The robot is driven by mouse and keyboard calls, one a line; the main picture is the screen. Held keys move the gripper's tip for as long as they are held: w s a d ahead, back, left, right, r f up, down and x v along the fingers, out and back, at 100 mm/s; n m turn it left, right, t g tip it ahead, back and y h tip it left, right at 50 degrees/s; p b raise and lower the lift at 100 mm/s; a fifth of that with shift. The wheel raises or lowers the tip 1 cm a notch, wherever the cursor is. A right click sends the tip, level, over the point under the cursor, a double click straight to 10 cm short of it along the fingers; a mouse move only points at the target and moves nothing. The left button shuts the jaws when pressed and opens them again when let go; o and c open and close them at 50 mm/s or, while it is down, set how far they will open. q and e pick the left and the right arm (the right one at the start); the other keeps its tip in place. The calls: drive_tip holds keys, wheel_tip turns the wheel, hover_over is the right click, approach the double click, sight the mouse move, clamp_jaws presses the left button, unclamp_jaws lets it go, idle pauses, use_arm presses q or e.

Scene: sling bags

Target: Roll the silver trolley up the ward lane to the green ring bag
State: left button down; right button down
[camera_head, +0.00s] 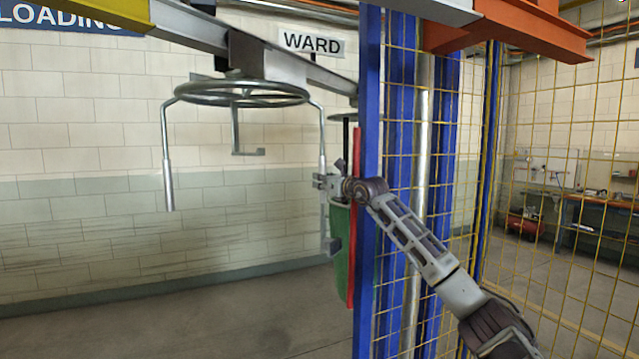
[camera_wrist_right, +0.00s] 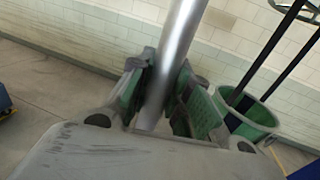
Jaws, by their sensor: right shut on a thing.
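The silver trolley (camera_head: 242,98) hangs from the overhead rail by the WARD sign, a spoked ring with rods hanging down. My right gripper (camera_head: 322,182) is shut on its right-hand rod. In the right wrist view the silver rod (camera_wrist_right: 176,50) runs between the green-padded fingers of my right gripper (camera_wrist_right: 165,105). The green ring bag (camera_head: 341,262) hangs beyond, just right of my gripper, partly hidden by the blue post. In the right wrist view the bag (camera_wrist_right: 262,112) shows its round green rim and dark straps. My left gripper is not in view.
A blue post (camera_head: 368,120) and yellow mesh fence (camera_head: 540,150) stand close beside my right arm. A red upright strip (camera_head: 354,215) is next to the post. The WARD sign (camera_head: 312,43) hangs at the rail. The floor (camera_head: 240,310) below the trolley is clear.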

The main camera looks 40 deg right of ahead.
drive_tip(key=shift+s+a+r, duration=0.1)
drive_tip(key=shift+s+a, duration=0.05)
drive_tip(key=shift+a, duration=0.3)
drive_tip(key=c, duration=1.6)
unclamp_jaws()
drive_tip(key=shift+o, duration=1.5)
drive_tip(key=shift+d, duration=0.1)
drive_tip(key=s, duration=0.9)
